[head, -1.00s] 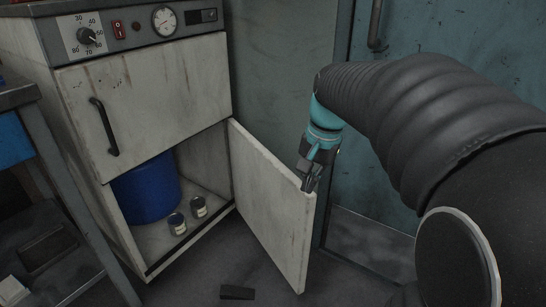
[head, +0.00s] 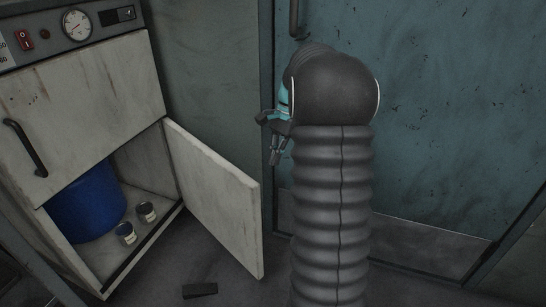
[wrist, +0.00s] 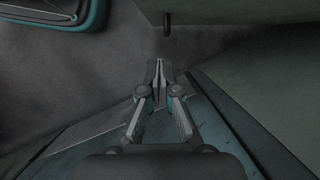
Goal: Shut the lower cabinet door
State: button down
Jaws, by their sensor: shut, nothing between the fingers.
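The lower cabinet door (head: 215,198) is a worn off-white panel hinged on the right side of the lower opening. It stands wide open, swung out to the right. My gripper (head: 274,160) is to the right of the door's free edge, near its upper corner, with a visible gap in the head view. In the wrist view my gripper (wrist: 161,64) is shut with nothing in it. The cabinet (head: 80,95) has its lower opening exposed, with a blue drum (head: 92,205) and two small cans (head: 136,222) inside.
A dark block (head: 200,290) lies on the floor in front of the open door. A teal door (head: 440,120) with a metal kick plate stands behind my arm. The upper cabinet panel has a black handle (head: 24,147). Some floor is clear around the block.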

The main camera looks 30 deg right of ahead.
aim_at(258, 185)
jog(key=shift+s+a+f+b, duration=0.25)
jog(key=shift+a+f, duration=0.8)
jog(key=shift+s+a+f+b, duration=0.25)
jog(key=shift+a+f+b, duration=0.05)
jog(key=shift+a+f, duration=0.8)
jog(key=shift+s+a+f+b, duration=0.25)
jog(key=shift+a+f, duration=0.75)
jog(key=shift+a, duration=0.05)
